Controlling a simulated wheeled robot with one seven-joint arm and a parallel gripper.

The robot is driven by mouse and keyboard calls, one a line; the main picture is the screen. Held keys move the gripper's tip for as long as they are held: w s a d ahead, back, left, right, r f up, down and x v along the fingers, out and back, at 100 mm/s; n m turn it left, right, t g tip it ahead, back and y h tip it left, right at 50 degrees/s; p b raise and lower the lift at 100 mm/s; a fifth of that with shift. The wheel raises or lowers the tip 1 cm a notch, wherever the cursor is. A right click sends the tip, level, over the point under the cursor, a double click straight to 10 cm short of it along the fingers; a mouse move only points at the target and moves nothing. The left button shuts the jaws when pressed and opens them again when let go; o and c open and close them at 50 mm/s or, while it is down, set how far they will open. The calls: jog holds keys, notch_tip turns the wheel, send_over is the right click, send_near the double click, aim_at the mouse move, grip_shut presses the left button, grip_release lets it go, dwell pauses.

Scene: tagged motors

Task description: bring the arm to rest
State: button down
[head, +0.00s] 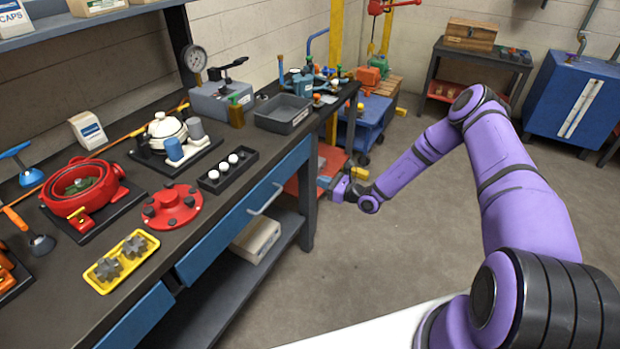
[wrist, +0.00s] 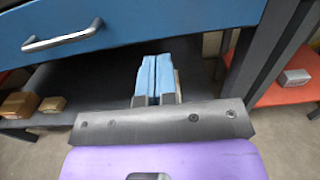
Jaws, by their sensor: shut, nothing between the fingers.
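My purple arm reaches out over the floor on the right of the head view and bends back toward the bench. My gripper (head: 328,184) is beside the bench's front right corner, below the level of the bench top. In the wrist view my gripper (wrist: 155,62) shows its two blue fingers shut together, with nothing between them. The fingers point toward the open space under the drawer. I cannot tell from these views how far they are from the bench leg.
The workbench (head: 215,222) has a blue drawer with a metal handle (wrist: 62,36) close to my gripper. A lower shelf (head: 228,288) holds a box (head: 256,240). A red shelf (wrist: 284,92) stands beyond the leg. Open floor (head: 420,245) lies below my arm.

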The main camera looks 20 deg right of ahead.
jog(key=s+a+r+n+g+h, duration=0.1)
jog(key=s+r+n+g, duration=0.4)
jog(key=r, duration=0.6)
jog(key=s+a+r+n+g, duration=0.2)
jog(key=s+r+n+g, duration=0.4)
jog(key=r, duration=0.5)
jog(key=s+a+r+n+g+h, duration=0.15)
jog(key=s+r+n, duration=0.25)
jog(key=r+n, duration=0.55)
jog(key=s+d+r+n+t+h, duration=0.1)
jog(key=s+d+r+n+h, duration=0.1)
jog(key=s+r, duration=0.5)
jog(key=s+d+r+n+t+h, duration=0.2)
jog(key=s+d+r+h, duration=0.2)
jog(key=s, duration=0.9)
jog(key=s+d+r+n+t+h, duration=0.2)
jog(key=s+r+h, duration=0.2)
jog(key=s+r, duration=0.5)
jog(key=shift+s+d+r, duration=0.4)
jog(key=shift+n, duration=0.25)
